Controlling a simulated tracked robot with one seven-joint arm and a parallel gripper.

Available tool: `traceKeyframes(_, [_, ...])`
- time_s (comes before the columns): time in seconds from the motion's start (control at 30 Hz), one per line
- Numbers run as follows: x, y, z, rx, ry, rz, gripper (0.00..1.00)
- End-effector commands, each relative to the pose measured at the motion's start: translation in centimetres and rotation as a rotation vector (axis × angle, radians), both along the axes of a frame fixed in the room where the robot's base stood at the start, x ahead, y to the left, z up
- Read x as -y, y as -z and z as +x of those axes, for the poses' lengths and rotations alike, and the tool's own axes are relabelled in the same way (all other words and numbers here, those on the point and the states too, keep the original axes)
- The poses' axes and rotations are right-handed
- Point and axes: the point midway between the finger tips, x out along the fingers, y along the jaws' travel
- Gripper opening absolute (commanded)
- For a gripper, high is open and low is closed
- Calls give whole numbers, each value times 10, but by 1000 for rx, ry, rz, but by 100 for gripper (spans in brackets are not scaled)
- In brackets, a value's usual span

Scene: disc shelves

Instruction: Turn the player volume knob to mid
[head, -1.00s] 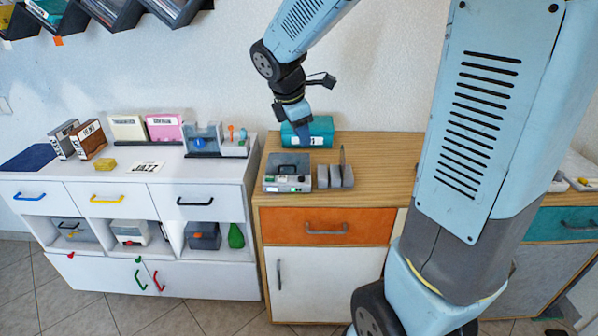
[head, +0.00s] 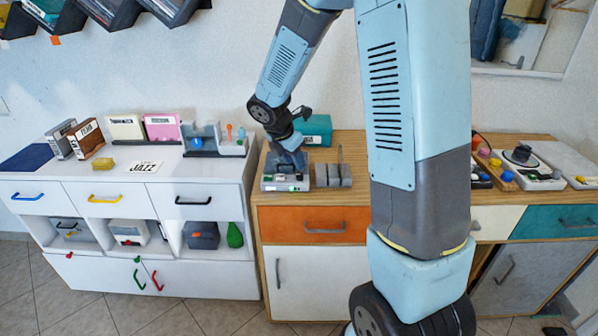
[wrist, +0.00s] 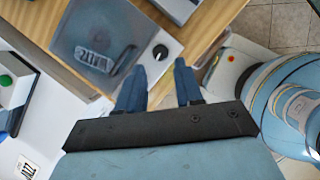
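The player (head: 285,184) is a grey box with small coloured parts on its front, on the wooden top in the head view. In the wrist view its lid (wrist: 92,30) bears a white label and a dark handle. A round black knob (wrist: 160,51) with a white mark sits on a light panel beside the lid; I take it as the volume knob. My gripper (wrist: 160,76) is open, its two blue fingers apart and empty. In the head view my gripper (head: 291,160) is over the player.
A teal box (head: 318,129) stands behind the player, and grey upright holders (head: 333,175) stand right of it. A white cabinet (head: 190,172) with cases and a jazz card is at left. Equipment with a black disc (head: 521,154) is at right. The orange drawer (head: 315,226) is closed.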

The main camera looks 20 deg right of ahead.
Motion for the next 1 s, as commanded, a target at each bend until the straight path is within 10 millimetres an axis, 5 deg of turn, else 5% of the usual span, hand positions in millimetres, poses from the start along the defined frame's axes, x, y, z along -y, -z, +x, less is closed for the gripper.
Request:
traceKeyframes(0.3, [15, 44, 9, -3, -1, 0, 36])
traceKeyframes(0.77, [19, 54, 11, 0, -1, 0, 36])
traceKeyframes(1.0, [18, 54, 11, 0, -1, 0, 15])
